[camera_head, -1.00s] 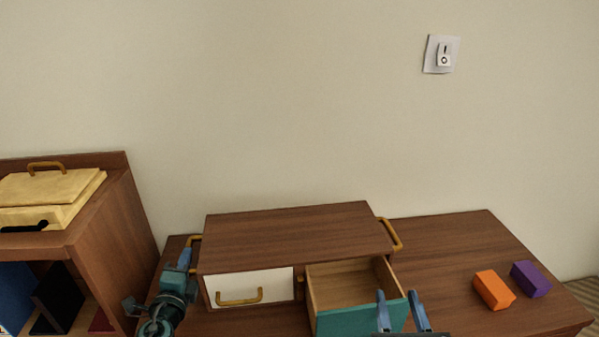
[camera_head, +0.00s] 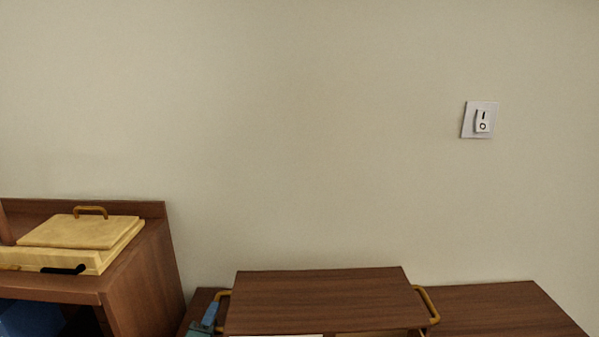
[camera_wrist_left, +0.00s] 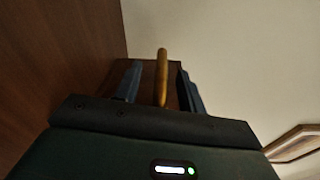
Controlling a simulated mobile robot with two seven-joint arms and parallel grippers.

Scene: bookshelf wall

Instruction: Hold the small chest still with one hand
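The small chest (camera_head: 320,294) is a brown wooden box low in the head view, with its front mostly cut off by the bottom edge. It has a brass side handle at its left (camera_head: 224,293) and another at its right (camera_head: 429,305). My left gripper (camera_head: 209,314) is at the left handle. In the left wrist view the handle (camera_wrist_left: 162,76) stands between the two blue fingers of my left gripper (camera_wrist_left: 160,82), with a gap visible on each side. The gripper is open around it. My right gripper is not in view.
A brown bookshelf (camera_head: 150,282) stands at the left, bearing a yellow lidded box (camera_head: 80,233) with a brass handle. A white switch (camera_head: 480,120) is on the wall at upper right. The table top (camera_head: 500,306) right of the chest looks clear where it shows.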

